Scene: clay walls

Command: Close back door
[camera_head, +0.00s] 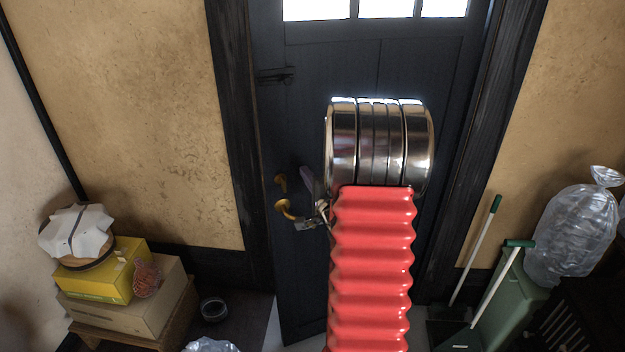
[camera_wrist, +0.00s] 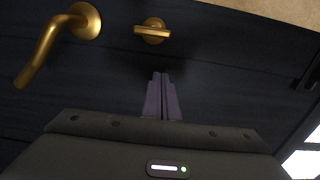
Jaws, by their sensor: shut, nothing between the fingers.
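The dark back door (camera_head: 300,130) stands ahead; its lower left corner comes forward of the jamb, so it looks slightly ajar. A brass lever handle (camera_head: 288,209) is on its left side, with a small brass turn knob (camera_head: 281,182) above. In the wrist view the door (camera_wrist: 225,75) fills most of the picture, with the lever handle (camera_wrist: 50,45) at upper left and the knob (camera_wrist: 152,31) at top centre. My gripper (camera_wrist: 161,76) is shut and empty, fingers pointing at the door near the knob. In the head view my gripper (camera_head: 308,185) is partly hidden by my arm; contact cannot be told.
Boxes (camera_head: 125,290) with a covered basket (camera_head: 77,236) stand at left, near a small bowl (camera_head: 214,309) on the floor. At right are a green bin (camera_head: 505,300), a broom (camera_head: 478,245) and a plastic bag (camera_head: 572,230). Dark door jambs (camera_head: 240,130) flank the door.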

